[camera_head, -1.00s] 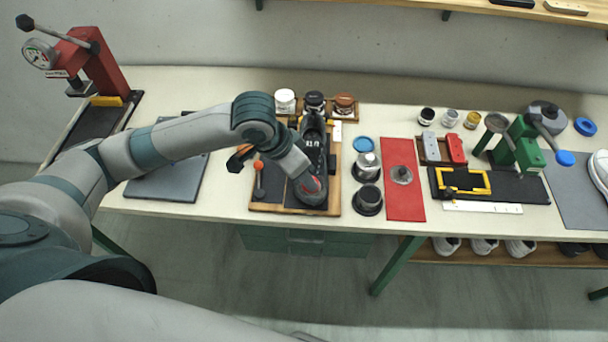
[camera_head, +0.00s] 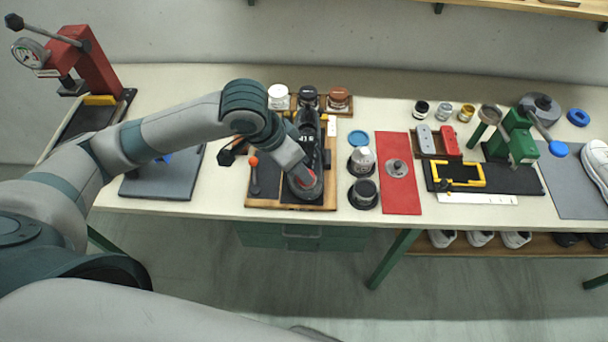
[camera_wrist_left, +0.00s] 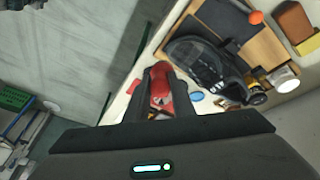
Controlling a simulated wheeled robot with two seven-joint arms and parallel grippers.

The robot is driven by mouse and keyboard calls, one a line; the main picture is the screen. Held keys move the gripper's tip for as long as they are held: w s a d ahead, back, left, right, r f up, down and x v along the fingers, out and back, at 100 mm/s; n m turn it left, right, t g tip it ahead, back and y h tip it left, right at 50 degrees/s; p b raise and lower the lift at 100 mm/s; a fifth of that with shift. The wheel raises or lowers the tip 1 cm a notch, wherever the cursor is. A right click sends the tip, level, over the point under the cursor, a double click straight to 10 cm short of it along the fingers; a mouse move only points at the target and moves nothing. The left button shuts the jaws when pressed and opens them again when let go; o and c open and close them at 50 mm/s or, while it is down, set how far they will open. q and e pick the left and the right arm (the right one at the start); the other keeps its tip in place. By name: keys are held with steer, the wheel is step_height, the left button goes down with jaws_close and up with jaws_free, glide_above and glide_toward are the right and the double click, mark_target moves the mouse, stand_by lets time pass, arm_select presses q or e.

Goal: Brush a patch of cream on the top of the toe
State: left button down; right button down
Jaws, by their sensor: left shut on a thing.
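A black lace-up shoe (camera_head: 308,128) lies on a wood-framed board (camera_head: 250,203), its toe toward the front edge of the table. It also shows in the left wrist view (camera_wrist_left: 196,62). My left gripper (camera_head: 303,180) is at the toe and hides part of it. In the left wrist view, my left gripper (camera_wrist_left: 160,85) is shut on a red-handled brush (camera_wrist_left: 160,78). The brush's working end is hidden, so I cannot tell whether it touches the toe. No cream patch can be made out. My right gripper is not in view.
An orange-knobbed tool (camera_head: 254,175) lies left of the shoe. White (camera_head: 279,94), black and brown jars stand behind it. Right of the board are a blue lid (camera_head: 358,138), two pots (camera_head: 363,190) and a red mat (camera_head: 400,200). A red press (camera_head: 85,60) stands far left.

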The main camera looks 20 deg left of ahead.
arm_select(q)
steer(key=shift+f, duration=0.1)
steer(key=shift+w+a+f+b, duration=0.1)
steer(key=shift+w+f+b, duration=0.2)
steer(key=shift+f, duration=0.5)
steer(key=shift+w+a+f+b, duration=0.1)
steer(key=shift+w+f+b, duration=0.25)
steer(key=shift+f, duration=0.45)
steer(key=shift+w+a+f+b, duration=0.1)
steer(key=shift+w+f+b, duration=0.2)
steer(key=shift+f, duration=0.5)
steer(key=shift+w+a+f, duration=0.1)
steer(key=shift+w+f, duration=0.15)
steer(key=shift+f, duration=0.3)
steer(key=shift+w+a+f, duration=0.1)
steer(key=shift+w+f, duration=0.15)
steer(key=shift+f, duration=0.25)
steer(key=shift+w+f+b, duration=0.25)
steer(key=shift+f+b, duration=0.2)
steer(key=shift+f, duration=0.15)
steer(key=shift+d+r, duration=0.1)
steer(key=shift+w+d+r+p, duration=0.1)
steer(key=shift+w+d+p, duration=0.15)
steer(key=shift+d+p, duration=0.5)
steer(key=shift+w+d+p, duration=0.15)
steer(key=shift+d+p, duration=0.15)
steer(key=shift+d, duration=0.25)
steer(key=shift+w+d+p, duration=0.15)
steer(key=shift+d+p, duration=0.15)
steer(key=shift+d, duration=0.25)
